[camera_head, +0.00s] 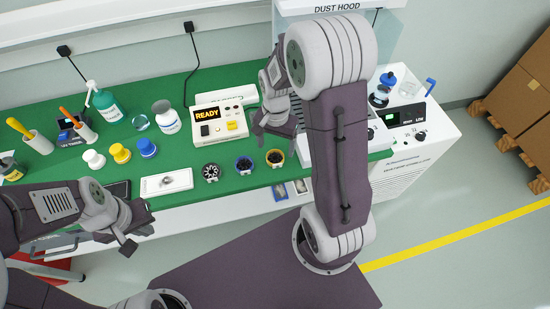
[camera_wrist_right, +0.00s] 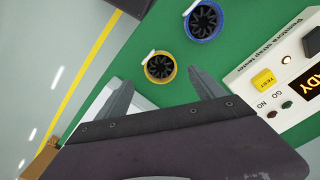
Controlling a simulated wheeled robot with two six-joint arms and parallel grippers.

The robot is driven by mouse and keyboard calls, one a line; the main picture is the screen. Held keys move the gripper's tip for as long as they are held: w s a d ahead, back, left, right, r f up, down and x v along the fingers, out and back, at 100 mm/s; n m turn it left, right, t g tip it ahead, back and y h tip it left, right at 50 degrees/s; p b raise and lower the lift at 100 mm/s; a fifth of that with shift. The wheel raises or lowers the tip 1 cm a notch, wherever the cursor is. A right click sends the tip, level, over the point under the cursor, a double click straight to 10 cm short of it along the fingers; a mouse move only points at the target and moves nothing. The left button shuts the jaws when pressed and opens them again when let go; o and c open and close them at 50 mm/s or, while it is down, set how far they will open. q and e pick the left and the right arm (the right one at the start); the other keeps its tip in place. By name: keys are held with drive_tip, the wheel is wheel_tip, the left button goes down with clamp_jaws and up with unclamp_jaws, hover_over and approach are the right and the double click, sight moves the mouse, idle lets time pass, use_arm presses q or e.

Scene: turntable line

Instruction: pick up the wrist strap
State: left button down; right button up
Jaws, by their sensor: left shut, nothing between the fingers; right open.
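I cannot make out a wrist strap for certain in either view. A small grey item (camera_head: 167,181) lies on a white card or tray (camera_head: 184,183) near the green bench's front edge, too small to identify. My right gripper (camera_head: 276,131) is over the bench in the head view, near the tester; in the right wrist view its fingers (camera_wrist_right: 160,92) are spread and empty. A yellow-rimmed round part with black vanes (camera_wrist_right: 159,67) shows beyond the fingertips; it is also in the head view (camera_head: 275,158). My left gripper (camera_head: 138,230) is shut and empty in front of the bench.
Blue-rimmed (camera_head: 244,165) and white-rimmed (camera_head: 210,173) round parts stand in a row. Behind them is the strap tester (camera_head: 217,122) reading READY. The dust hood (camera_head: 337,8) is behind my right arm.

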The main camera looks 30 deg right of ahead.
sight(275, 157)
drive_tip(key=f, duration=0.4)
drive_tip(key=shift+a+f, duration=0.2)
drive_tip(key=shift+f, duration=0.45)
drive_tip(key=c, duration=1.5)
drive_tip(key=shift+o, duration=0.2)
drive_tip(key=shift+r, duration=0.1)
